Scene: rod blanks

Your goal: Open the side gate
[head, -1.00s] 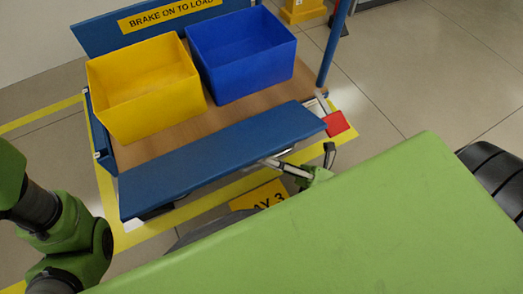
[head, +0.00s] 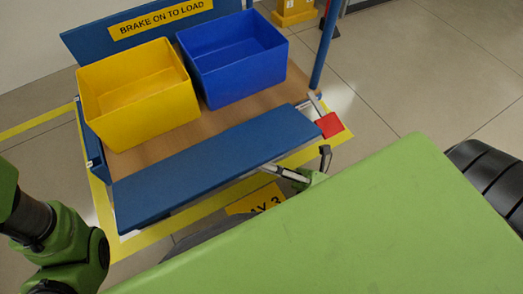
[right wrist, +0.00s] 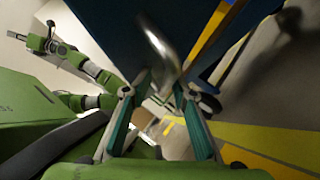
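The side gate is a long blue panel (head: 215,168) along the near side of the trolley, its broad face showing from above. My right gripper (head: 302,160) is just in front of the gate's near edge, towards its right end. Its two fingers are spread, one tip at the panel's edge; I cannot tell whether it touches. In the right wrist view the fingers (right wrist: 161,86) stand apart, with a blurred shiny metal piece (right wrist: 160,48) just beyond their tips, against the dark blue panel. My left arm is at the lower left in the head view; its gripper is outside that view.
The trolley's wooden deck (head: 150,155) carries a yellow bin (head: 150,115) and a blue bin (head: 245,80). A red plate (head: 330,125) with a metal lever sits at the right corner beside a blue post (head: 325,45).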

